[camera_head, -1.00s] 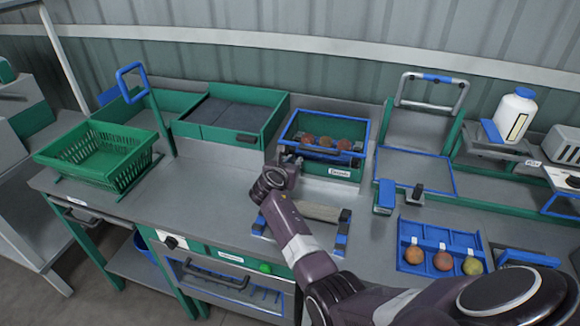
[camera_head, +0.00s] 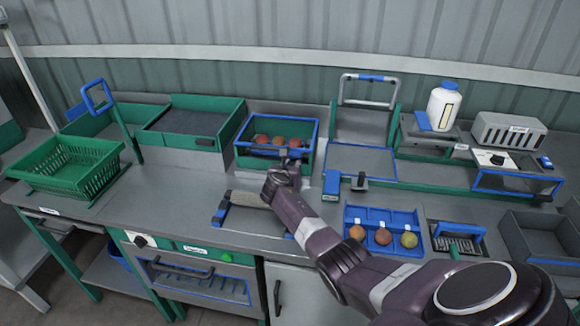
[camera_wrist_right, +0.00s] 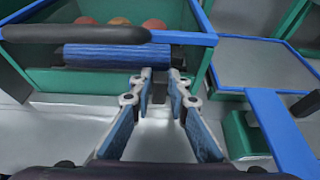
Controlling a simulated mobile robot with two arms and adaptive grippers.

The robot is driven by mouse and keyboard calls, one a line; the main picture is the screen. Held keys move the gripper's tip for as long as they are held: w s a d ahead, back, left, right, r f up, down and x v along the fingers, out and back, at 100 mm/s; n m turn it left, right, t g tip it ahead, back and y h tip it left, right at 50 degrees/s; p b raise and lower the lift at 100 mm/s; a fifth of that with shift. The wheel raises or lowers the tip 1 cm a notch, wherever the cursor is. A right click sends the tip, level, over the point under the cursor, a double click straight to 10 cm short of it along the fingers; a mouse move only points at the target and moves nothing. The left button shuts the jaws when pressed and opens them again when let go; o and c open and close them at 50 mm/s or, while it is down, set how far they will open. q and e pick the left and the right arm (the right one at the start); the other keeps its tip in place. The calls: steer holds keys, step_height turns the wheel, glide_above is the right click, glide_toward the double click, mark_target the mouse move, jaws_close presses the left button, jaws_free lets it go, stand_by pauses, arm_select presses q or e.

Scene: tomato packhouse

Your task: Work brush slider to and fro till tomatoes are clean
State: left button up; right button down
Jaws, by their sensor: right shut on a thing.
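An open green box with a blue rim (camera_head: 316,130) stands at the back middle of the bench. Red-orange tomatoes (camera_head: 278,140) lie in a row inside it, and they also show at the top of the right wrist view (camera_wrist_right: 120,22). A blue brush slider (camera_wrist_right: 100,56) spans the box in front of them, under a dark bar (camera_wrist_right: 75,34). My right gripper (camera_head: 291,163) is at the box's front right. In the wrist view its fingertips (camera_wrist_right: 160,74) close at the slider's right end. The exact grip point is partly hidden. My left gripper is not in view.
A blue tray (camera_head: 350,216) with three tomatoes sits at the front right. A green basket (camera_head: 68,165) and a green bin (camera_head: 195,120) stand left. A white bottle (camera_head: 445,105) and blue-framed panel (camera_head: 358,160) are right.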

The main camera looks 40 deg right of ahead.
steer(key=c, duration=2.2)
jaws_free()
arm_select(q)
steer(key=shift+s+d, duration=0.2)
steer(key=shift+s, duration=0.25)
arm_select(e)
steer(key=o, duration=0.4)
steer(key=shift+a, duration=0.1)
steer(key=shift+c, duration=0.2)
steer(key=shift+a+r, duration=0.1)
steer(key=shift+s+a+r, duration=0.2)
steer(key=shift+s+a, duration=0.2)
steer(key=shift+a, duration=0.1)
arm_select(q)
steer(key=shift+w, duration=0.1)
arm_select(e)
steer(key=v, duration=1)
steer(key=shift+s, duration=0.2)
steer(key=shift+a, duration=0.15)
